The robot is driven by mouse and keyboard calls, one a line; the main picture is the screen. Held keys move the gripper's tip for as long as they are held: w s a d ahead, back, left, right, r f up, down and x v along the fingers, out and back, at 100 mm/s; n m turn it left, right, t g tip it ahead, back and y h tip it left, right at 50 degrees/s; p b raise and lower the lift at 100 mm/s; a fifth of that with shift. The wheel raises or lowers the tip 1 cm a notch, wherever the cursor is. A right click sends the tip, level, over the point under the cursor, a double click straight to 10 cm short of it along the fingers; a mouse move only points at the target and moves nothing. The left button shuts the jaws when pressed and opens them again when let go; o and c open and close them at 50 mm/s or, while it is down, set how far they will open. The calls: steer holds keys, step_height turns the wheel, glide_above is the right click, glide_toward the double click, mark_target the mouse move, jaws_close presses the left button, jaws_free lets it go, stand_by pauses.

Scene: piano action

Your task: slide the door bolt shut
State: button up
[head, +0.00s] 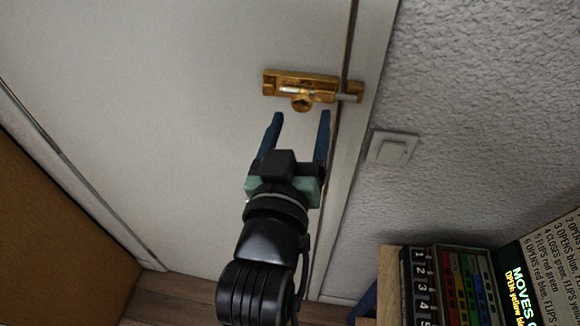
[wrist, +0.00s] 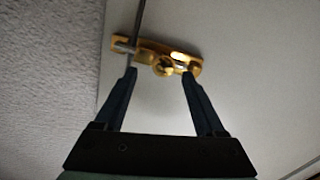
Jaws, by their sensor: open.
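The brass door bolt (head: 285,80) is mounted on the white door (head: 190,110) near its right edge. Its round knob (head: 302,103) sticks out below the middle of the body. A silver rod (head: 346,97) shows across the door gap at the brass keeper (head: 357,88) on the frame; how deep it sits I cannot tell. My gripper (head: 301,114) is open and empty, just below the bolt. In the wrist view the knob (wrist: 162,67) appears between the fingertips of my gripper (wrist: 158,72), with space on both sides. Contact is not visible.
A light switch (head: 392,148) is on the rough grey wall right of the frame. A shelf (head: 390,285) with books or boxes (head: 465,285) stands at lower right. A brown panel (head: 50,220) is at left. The door around the bolt is clear.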

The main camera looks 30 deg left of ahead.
steer(key=p+v, duration=0.4)
steer(key=v, duration=0.5)
steer(key=shift+s, duration=0.1)
stand_by(0.5)
steer(key=w+d+r+m+t+h+b, duration=0.1)
steer(key=w+d+r+t+b, duration=0.3)
steer(key=r, duration=0.6)
steer(key=s+d+r+m+t+h, duration=0.1)
steer(key=d+r+m+t, duration=0.1)
steer(key=r, duration=0.9)
steer(key=s+d+r+m+t+h, duration=0.1)
steer(key=d+r+t, duration=0.3)
steer(key=r, duration=0.8)
steer(key=shift+d+m+h+b, duration=0.4)
steer(key=shift+d+m+h, duration=0.35)
steer(key=shift+d, duration=0.45)
steer(key=shift+w, duration=0.1)
